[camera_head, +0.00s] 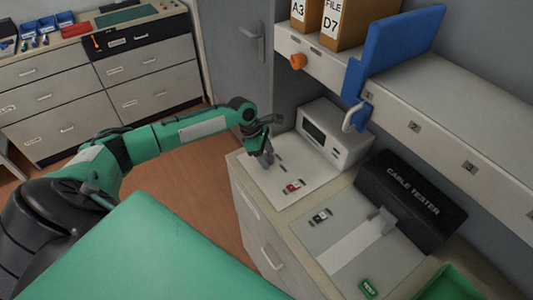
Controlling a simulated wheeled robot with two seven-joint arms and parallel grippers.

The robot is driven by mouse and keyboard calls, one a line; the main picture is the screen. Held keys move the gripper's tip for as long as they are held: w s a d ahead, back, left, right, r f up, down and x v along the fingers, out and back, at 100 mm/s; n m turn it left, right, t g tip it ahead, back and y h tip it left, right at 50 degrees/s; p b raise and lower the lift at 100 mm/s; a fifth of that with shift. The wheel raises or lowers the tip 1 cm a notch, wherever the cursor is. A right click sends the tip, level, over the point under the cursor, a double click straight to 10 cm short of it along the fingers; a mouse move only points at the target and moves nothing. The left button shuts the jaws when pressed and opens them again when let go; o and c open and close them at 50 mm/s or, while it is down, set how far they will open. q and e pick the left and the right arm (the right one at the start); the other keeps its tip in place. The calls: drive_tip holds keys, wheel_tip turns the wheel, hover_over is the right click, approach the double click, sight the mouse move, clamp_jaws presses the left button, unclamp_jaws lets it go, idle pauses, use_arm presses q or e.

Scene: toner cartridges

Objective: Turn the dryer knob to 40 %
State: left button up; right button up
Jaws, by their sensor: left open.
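No thing in view is labelled as the dryer, and no percent scale can be read. An orange round knob-like part (299,61) sits on the front edge of the shelf. A white box device (335,136) with a dark window stands on the counter at the wall. My left gripper (264,160) is open and points down over the back left of a pale panel (280,190), left of the white box. It is below and left of the orange part, apart from it. Whether its fingertips touch the panel cannot be told. My right gripper is not in view.
A black cable tester (412,200) stands right of the white box. The shelf (440,115) overhangs the counter and carries file boxes (340,20) and a blue part (400,40). A green tray (460,284) is at lower right.

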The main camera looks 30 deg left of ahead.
use_arm(q)
drive_tip(key=shift+c, duration=0.7)
drive_tip(key=c, duration=0.8)
drive_tip(key=shift+r+m+g+p, duration=0.2)
drive_tip(key=shift+m+g+p, duration=0.1)
drive_tip(key=shift+m+p, duration=0.65)
drive_tip(key=shift+c, duration=0.2)
drive_tip(key=shift+w+m+g+h+p, duration=0.1)
drive_tip(key=shift+m+g+h+p, duration=0.3)
drive_tip(key=shift+m+p, duration=0.75)
drive_tip(key=m, duration=0.1)
drive_tip(key=m+g+p, duration=0.1)
drive_tip(key=m, duration=0.1)
drive_tip(key=shift+w+d+f+m+g, duration=0.1)
drive_tip(key=shift+m+g, duration=0.2)
drive_tip(key=shift+f+m+g+y+p, duration=0.1)
drive_tip(key=shift+m+g+y+p, duration=0.55)
drive_tip(key=shift+m, duration=1.25)
